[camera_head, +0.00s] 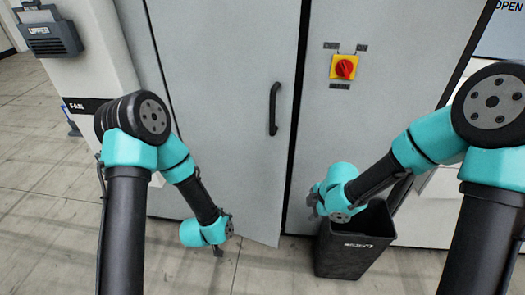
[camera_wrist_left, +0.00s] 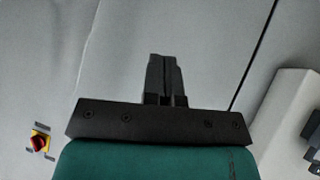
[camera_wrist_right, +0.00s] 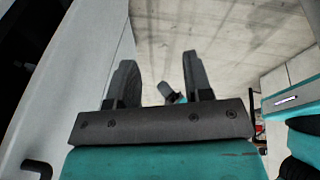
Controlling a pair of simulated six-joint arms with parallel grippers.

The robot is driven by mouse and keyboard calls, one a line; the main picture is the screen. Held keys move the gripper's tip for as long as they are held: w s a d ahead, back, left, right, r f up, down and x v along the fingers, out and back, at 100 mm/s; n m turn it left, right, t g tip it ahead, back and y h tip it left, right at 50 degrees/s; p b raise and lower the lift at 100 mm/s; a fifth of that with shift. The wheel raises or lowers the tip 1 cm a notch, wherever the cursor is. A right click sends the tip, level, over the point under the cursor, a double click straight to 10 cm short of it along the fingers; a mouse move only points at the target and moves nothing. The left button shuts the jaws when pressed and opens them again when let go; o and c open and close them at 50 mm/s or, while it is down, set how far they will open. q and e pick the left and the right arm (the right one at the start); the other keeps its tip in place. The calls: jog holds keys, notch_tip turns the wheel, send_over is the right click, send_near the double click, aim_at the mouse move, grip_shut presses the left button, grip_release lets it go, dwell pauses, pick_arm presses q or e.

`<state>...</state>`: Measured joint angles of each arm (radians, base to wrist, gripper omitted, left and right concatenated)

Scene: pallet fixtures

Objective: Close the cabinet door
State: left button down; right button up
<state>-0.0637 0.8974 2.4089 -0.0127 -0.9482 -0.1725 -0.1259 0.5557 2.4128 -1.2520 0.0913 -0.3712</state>
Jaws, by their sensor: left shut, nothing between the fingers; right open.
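The grey cabinet door (camera_head: 215,75) fills the middle of the head view and stands slightly ajar. Its lower right corner juts out past the cabinet front, with a dark gap along its right edge. A black vertical handle (camera_head: 273,108) sits near that edge. My left gripper (camera_head: 218,250) is low in front of the door, mostly hidden by its wrist; in the left wrist view its fingers (camera_wrist_left: 163,75) are shut and empty before grey panelling. My right gripper (camera_head: 316,200) is right of the door's free edge; in the right wrist view its fingers (camera_wrist_right: 160,75) are open and empty.
A red rotary switch on a yellow plate (camera_head: 344,67) is on the fixed panel right of the door. A black bin (camera_head: 350,246) stands on the floor beneath my right gripper. A grey holder (camera_head: 48,35) is at upper left.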

aim_at(265, 146)
pick_arm(q)
jog(key=w+d+r+m+t, duration=0.1)
jog(key=w+d+r+t, duration=0.3)
jog(key=r, duration=0.3)
jog(key=w+d+r+m+t+h, duration=0.1)
jog(key=w+d+r+t, duration=0.3)
jog(key=r, duration=0.4)
jog(key=shift+h, duration=0.3)
pick_arm(e)
jog(key=s+d+f+m, duration=0.4)
jog(key=s+f+m, duration=0.3)
jog(key=f+m, duration=0.2)
jog(key=s+d+f+m+g, duration=0.1)
jog(key=s+d+f+m, duration=0.3)
jog(key=s+f+m, duration=0.3)
notch_tip(265, 146, down, 3)
jog(key=m, duration=0.5)
jog(key=shift+s+d+r+y, duration=0.2)
jog(key=shift+d+y, duration=0.05)
jog(key=shift+y, duration=0.05)
pick_arm(q)
jog(key=shift+d, duration=0.1)
jog(key=x, duration=1.4)
jog(key=shift+w, duration=0.1)
